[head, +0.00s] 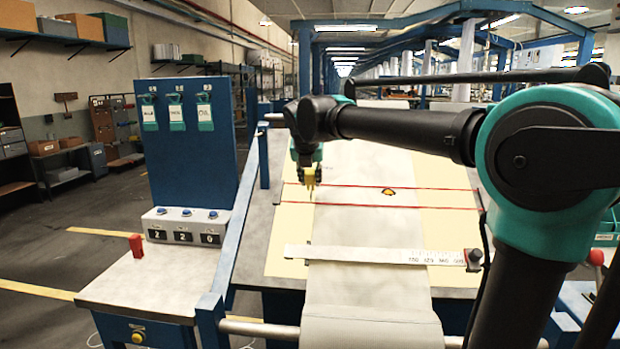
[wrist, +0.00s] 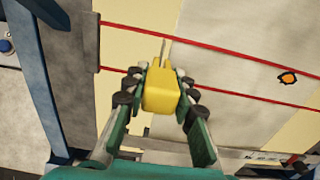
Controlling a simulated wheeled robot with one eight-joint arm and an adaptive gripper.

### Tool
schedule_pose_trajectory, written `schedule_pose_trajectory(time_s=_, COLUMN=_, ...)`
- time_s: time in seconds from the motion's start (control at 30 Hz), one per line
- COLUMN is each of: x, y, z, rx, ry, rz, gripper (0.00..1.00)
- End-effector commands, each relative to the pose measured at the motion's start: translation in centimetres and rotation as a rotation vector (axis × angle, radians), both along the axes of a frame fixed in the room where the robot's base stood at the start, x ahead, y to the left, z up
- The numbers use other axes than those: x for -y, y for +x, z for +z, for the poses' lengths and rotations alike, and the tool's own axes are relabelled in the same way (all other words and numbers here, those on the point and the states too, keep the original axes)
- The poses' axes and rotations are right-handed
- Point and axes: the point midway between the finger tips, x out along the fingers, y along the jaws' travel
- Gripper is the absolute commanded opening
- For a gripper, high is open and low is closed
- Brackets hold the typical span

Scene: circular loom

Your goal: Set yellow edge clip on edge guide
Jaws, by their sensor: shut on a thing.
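The yellow edge clip (wrist: 162,92) is between the fingers of my gripper (wrist: 160,85), which is shut on it. A thin prong points out from the clip's far end. In the head view my gripper (head: 308,172) is over the left part of the loom, near the red lines, with the yellow clip (head: 309,178) showing small at its tip. A slim upright strip below the clip lies near the left edge of the pale fabric (head: 365,290). I cannot tell whether the clip touches anything. I cannot pick out the edge guide for certain.
Two red lines (head: 420,207) cross the fabric, with an orange and black mark (head: 388,192) between them. A white ruler bar (head: 380,256) lies across the front. A side table (head: 150,285) with a control box (head: 185,227) and red block (head: 136,246) stands left.

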Motion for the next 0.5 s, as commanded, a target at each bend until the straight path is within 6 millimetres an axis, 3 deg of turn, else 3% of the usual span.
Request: schedule_pose_trajectory(time_s=0.5, x=0.04, y=0.72, z=-1.05, rx=0.0, ry=0.0, rz=0.0, gripper=0.0)
